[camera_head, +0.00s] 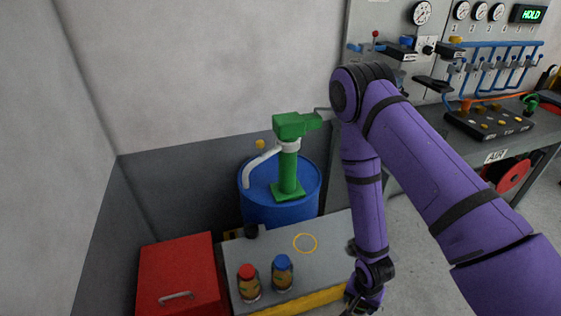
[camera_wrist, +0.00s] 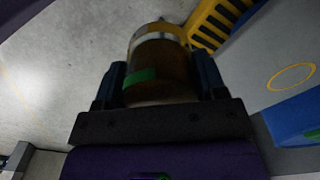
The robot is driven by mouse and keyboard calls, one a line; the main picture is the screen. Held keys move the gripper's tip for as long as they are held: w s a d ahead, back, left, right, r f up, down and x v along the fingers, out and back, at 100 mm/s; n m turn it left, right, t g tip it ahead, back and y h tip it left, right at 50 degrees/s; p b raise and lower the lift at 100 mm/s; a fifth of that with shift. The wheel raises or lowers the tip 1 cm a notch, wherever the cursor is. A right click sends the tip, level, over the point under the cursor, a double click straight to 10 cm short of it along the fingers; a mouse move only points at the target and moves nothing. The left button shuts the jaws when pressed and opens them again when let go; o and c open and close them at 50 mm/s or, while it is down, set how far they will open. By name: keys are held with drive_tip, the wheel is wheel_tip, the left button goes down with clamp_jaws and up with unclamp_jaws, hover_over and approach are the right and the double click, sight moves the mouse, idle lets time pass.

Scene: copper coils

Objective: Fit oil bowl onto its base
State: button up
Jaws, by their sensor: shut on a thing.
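My gripper (camera_wrist: 157,82) is shut on the oil bowl (camera_wrist: 158,62), an amber cylinder with a pale metallic band and a green patch. Its dark fingers press it from both sides. The bowl hangs over the grey floor, beside the yellow-edged bench. In the head view my gripper (camera_head: 362,302) is low, right of the bench at the bottom of the picture, and the bowl cannot be made out there. I cannot tell for sure which part is the bowl's base; the wall panel (camera_head: 388,30) carries several small fittings, partly hidden by my arm.
A red box (camera_head: 180,270) and blue drum (camera_head: 270,212) stand near. A worktable (camera_head: 455,145) is right.

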drive_tip(key=w+r+n, duration=0.2)
drive_tip(key=w+r, duration=0.2)
drive_tip(key=w, duration=0.6)
drive_tip(key=w+d+r+n, duration=0.2)
drive_tip(key=w+d+r, duration=0.2)
drive_tip(key=w+r, duration=0.65)
drive_tip(key=w+d+r+n, duration=0.35)
drive_tip(key=w+r, duration=0.55)
drive_tip(key=r, duration=0.3)
drive_tip(key=s+f, duration=0.5)
drive_tip(key=f, duration=0.1)
drive_tip(key=shift+s+f+m, duration=0.15)
drive_tip(key=shift+f+m, duration=0.25)
drive_tip(key=shift+m, duration=0.05)
drive_tip(key=shift+d, duration=0.2)
